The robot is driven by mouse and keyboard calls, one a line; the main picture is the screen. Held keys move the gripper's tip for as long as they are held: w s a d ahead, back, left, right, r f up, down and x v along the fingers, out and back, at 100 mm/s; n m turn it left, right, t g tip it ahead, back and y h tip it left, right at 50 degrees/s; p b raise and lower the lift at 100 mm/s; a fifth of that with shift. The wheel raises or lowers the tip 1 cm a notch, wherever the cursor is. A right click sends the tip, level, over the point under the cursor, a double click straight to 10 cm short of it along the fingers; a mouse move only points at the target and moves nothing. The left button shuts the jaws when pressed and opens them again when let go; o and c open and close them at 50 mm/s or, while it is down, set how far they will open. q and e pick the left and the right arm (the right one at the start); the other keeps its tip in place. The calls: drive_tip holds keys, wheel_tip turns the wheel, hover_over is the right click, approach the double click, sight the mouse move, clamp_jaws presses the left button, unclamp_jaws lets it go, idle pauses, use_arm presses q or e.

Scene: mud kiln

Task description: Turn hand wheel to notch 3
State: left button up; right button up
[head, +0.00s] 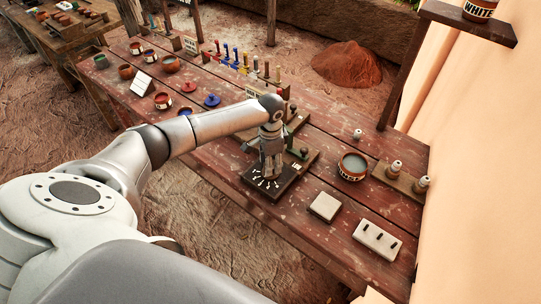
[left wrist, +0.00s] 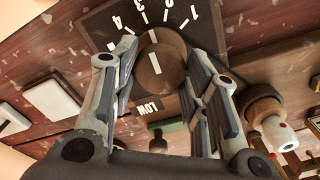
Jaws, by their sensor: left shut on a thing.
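The hand wheel (left wrist: 155,68) is a round brown knob with a white line on it. It sits on a dark dial plate (left wrist: 95,28), which also shows on the table in the head view (head: 262,190). The plate has white tick marks and the figures 1, 3 and 4, upside down in the left wrist view; "LOW" shows below the knob. The white line points toward the ticks near 3, but I cannot tell the exact notch. My left gripper (head: 270,172) reaches down over the plate, its fingers (left wrist: 160,85) shut on the knob from both sides. My right gripper is out of view.
Coloured pots and tools fill the table's far left.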

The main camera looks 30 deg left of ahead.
use_arm(q)
drive_tip(key=shift+r+n, duration=0.1)
drive_tip(key=shift+n, duration=0.2)
drive_tip(key=o, duration=1)
wheel_tip(320, 180, up, 12)
drive_tip(key=shift+f, duration=0.1)
idle(0.6)
